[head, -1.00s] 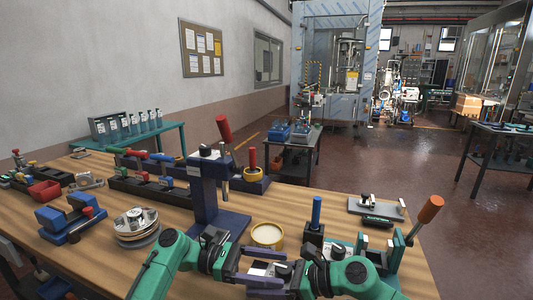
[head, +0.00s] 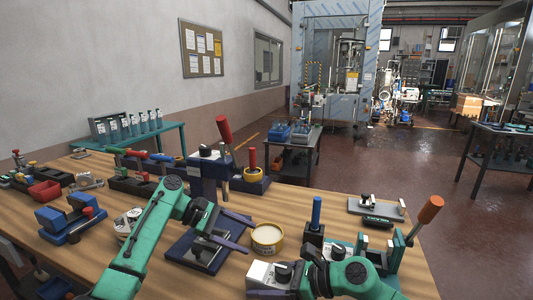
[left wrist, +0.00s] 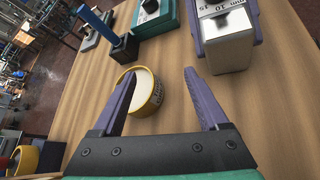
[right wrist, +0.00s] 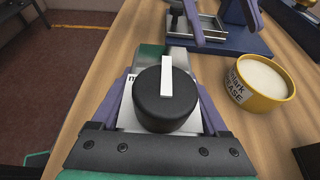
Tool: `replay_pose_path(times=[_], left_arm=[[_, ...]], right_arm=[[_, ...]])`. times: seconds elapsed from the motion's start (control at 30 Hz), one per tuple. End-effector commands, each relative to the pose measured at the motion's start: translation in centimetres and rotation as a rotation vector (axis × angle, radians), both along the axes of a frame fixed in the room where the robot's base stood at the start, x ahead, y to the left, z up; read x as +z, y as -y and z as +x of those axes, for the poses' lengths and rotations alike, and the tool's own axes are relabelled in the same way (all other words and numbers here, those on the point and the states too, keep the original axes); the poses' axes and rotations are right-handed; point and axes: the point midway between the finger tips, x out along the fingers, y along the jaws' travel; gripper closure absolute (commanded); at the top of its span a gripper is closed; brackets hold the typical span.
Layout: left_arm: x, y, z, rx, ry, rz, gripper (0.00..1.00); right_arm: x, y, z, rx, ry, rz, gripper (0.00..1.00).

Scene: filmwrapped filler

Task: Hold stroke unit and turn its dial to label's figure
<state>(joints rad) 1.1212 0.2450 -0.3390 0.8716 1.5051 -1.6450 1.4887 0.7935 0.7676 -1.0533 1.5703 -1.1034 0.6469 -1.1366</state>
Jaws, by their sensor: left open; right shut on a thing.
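The stroke unit (head: 259,274) is a pale block with a black dial. My right gripper (right wrist: 166,84) is shut on it, one finger on each side. In the right wrist view the black dial (right wrist: 165,112) has a white pointer bar running nearly straight up the picture. Dark print shows beside the dial, mostly hidden. In the left wrist view the unit (left wrist: 228,52) has scale figures on top, with 10 and 15 partly readable. My left gripper (head: 249,236) is open and empty, above and left of the unit in the head view, apart from it.
A yellow tin of pale grease (head: 267,238) stands close to both grippers. A dark press stand (head: 190,252) lies under my left gripper. A blue-handled tool block (head: 314,232) and an orange-handled clamp (head: 428,210) stand to the right. Bare wood (head: 300,205) lies behind the tin.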

Motion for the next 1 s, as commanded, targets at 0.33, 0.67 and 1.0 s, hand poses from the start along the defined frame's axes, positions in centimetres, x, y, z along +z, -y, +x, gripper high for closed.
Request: replay_pose_path(times=[0.33,0.67,1.0], left_arm=[[4.6,1.7,6.8,0.020,0.577,0.347,0.23],[12.0,3.8,10.5,-0.014,1.070,0.596,0.23],[19.6,5.4,11.9,-0.024,1.472,0.779,0.23]], right_arm=[[-0.1,0.1,0.0,-0.001,-0.001,-0.001,0.95],[-0.1,0.1,0.0,-0.001,-0.001,-0.001,0.95],[0.0,0.1,0.0,-0.001,-0.001,-0.001,0.95]])
